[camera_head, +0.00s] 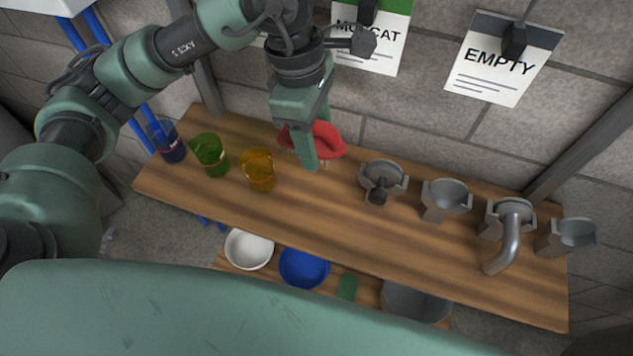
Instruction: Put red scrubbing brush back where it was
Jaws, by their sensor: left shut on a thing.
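The red scrubbing brush (328,139) is an oval red body with pale bristles below, in the upper middle of the head view. My left gripper (311,150) is shut on it, and one finger hides part of the brush. The brush is over the back part of the wooden shelf (330,215), between the amber cup and the first grey fitting. I cannot tell whether its bristles touch the wood. My right gripper is not in view.
Blue (167,141), green (210,154) and amber (259,170) cups stand on the left. Several grey metal fittings (446,200) stand on the right. A lower shelf holds a white bowl (249,249), a blue bowl (304,268), a green item (347,287) and a grey basin (415,303).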

